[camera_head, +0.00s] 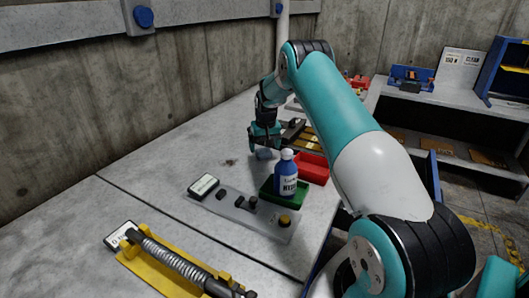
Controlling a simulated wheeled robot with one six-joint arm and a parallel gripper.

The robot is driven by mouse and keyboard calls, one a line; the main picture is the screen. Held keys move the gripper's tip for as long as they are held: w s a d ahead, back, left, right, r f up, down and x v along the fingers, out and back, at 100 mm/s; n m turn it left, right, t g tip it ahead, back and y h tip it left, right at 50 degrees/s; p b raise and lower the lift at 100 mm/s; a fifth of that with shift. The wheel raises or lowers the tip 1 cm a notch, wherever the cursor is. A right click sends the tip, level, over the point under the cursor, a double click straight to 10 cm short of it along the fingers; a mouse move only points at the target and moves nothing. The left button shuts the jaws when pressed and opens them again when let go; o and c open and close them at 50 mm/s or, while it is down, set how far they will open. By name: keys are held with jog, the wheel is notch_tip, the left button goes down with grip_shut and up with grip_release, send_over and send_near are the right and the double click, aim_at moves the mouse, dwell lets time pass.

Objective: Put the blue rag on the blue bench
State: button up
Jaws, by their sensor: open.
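My gripper (264,144) points down over the grey tabletop, near its middle, with its jaws open. A small grey-blue cloth-like piece (264,154), which looks like the blue rag, lies right under the fingertips. The gripper partly hides it, and I cannot tell whether the fingers touch it. A low blue stand (399,73) on the grey counter at the back right may be the blue bench; a dark item and an orange-red item show on it.
A blue bottle (286,178) stands in a green tray (272,194), beside a red tray (314,169). A control panel (239,211) and a spring on a yellow holder (150,271) lie nearer. The counter (437,98) stands beyond my arm. Bare tabletop lies left of the gripper.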

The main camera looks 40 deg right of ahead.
aim_at(266, 153)
notch_tip(266, 153, up, 8)
jog(key=s+b, duration=0.1)
jog(key=s+a+r+n+y, duration=0.1)
jog(key=s+a+r+n, duration=0.2)
jog(key=a, duration=0.6)
jog(key=s+a+r+n+y, duration=0.1)
jog(key=s+a+r, duration=0.35)
jog(key=a, duration=0.45)
jog(key=s+a+r+n, duration=0.2)
jog(key=s+a+r, duration=0.15)
jog(key=a, duration=0.65)
jog(key=s+a+n+y, duration=0.1)
jog(key=s+a, duration=0.3)
jog(key=s, duration=0.4)
jog(key=s+a+r+n+g+y, duration=0.1)
jog(key=s+a+n, duration=0.2)
jog(key=s, duration=0.6)
jog(key=s+a+n+y, duration=0.1)
jog(key=s+a+n, duration=0.1)
jog(key=s+a, duration=0.5)
jog(key=shift+s+r+g, duration=0.3)
jog(key=shift+s+r, duration=0.1)
jog(key=shift+s, duration=0.55)
